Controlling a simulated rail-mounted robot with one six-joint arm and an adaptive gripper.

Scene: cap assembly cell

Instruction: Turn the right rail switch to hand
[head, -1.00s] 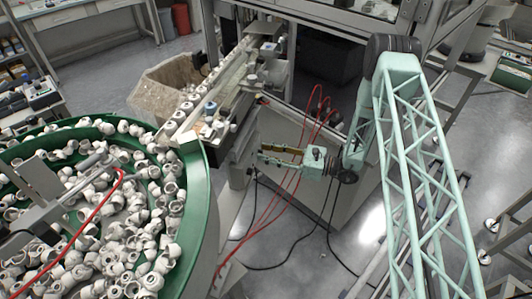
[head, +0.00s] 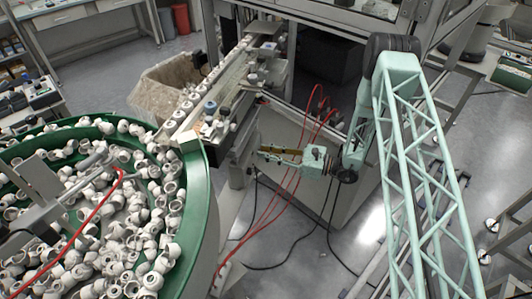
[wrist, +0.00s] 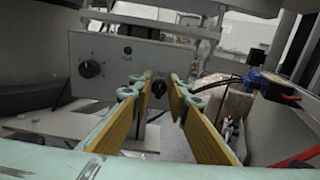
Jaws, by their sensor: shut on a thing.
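In the wrist view a grey control panel (wrist: 194,62) faces me. A black rotary knob, the right switch (wrist: 158,88), sits between my fingertips. My gripper (wrist: 160,84) has mint fingers with yellow-brown pads and is shut on this knob. Another black knob (wrist: 90,68) is on the panel to the left, clear of my fingers. The pointer direction of the held knob cannot be made out. In the head view my gripper (head: 257,153) reaches left to the side of the rail; the knobs are too small to tell there.
The feeder rail (head: 225,82) with white caps runs above the panel. A green-rimmed bowl (head: 205,215) full of caps stands to the left. Red hoses (head: 280,205) hang close by my gripper. In the wrist view a blue fitting and cable (wrist: 228,82) are at the right.

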